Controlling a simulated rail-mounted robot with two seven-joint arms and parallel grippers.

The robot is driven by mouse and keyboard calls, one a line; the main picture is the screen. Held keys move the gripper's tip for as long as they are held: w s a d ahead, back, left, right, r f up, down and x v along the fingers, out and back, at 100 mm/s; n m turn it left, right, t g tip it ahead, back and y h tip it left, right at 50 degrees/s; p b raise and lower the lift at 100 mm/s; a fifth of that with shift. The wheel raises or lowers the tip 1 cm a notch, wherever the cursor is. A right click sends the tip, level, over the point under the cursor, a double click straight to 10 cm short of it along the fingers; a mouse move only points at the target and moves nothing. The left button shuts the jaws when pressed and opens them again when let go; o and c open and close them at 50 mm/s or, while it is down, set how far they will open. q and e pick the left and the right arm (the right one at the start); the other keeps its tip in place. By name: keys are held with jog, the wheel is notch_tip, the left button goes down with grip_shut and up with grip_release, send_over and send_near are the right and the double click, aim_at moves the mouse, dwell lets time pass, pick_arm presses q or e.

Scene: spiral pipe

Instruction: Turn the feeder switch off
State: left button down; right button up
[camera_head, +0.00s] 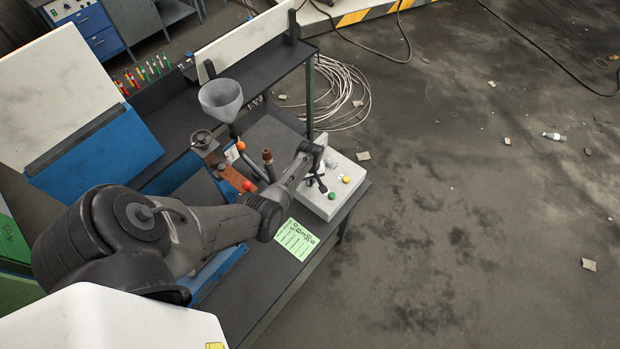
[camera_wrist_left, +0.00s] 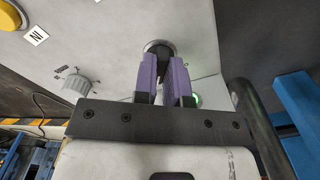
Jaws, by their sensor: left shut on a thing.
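The pale grey control box (camera_head: 338,190) sits on the front right part of the dark bench. A green button (camera_head: 332,196) and a yellow button (camera_head: 346,179) show on its top. My left gripper (camera_head: 317,184) is down at the left part of this top. In the left wrist view, the purple fingers of my left gripper (camera_wrist_left: 168,88) are shut on a dark switch knob with a round metal collar (camera_wrist_left: 160,45). The fingers hide most of the knob, so its turn position cannot be told. My right gripper is not in view.
In the left wrist view, a grey ridged dial (camera_wrist_left: 77,87) and a yellow button (camera_wrist_left: 10,15) with an "IN" label stand left of the fingers. A green sheet (camera_head: 297,240) lies beside the box. A funnel (camera_head: 221,98) stands behind. Open floor lies right.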

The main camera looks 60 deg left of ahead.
pick_arm(q)
jog(key=shift+n, duration=0.3)
jog(key=n+p, duration=0.1)
jog(key=n, duration=0.1)
jog(key=shift+n, duration=0.4)
jog(key=n, duration=0.3)
jog(key=shift+n+p, duration=0.3)
jog(key=n, duration=0.2)
jog(key=shift+n, duration=0.3)
jog(key=n, duration=0.3)
jog(key=shift+n, duration=0.6)
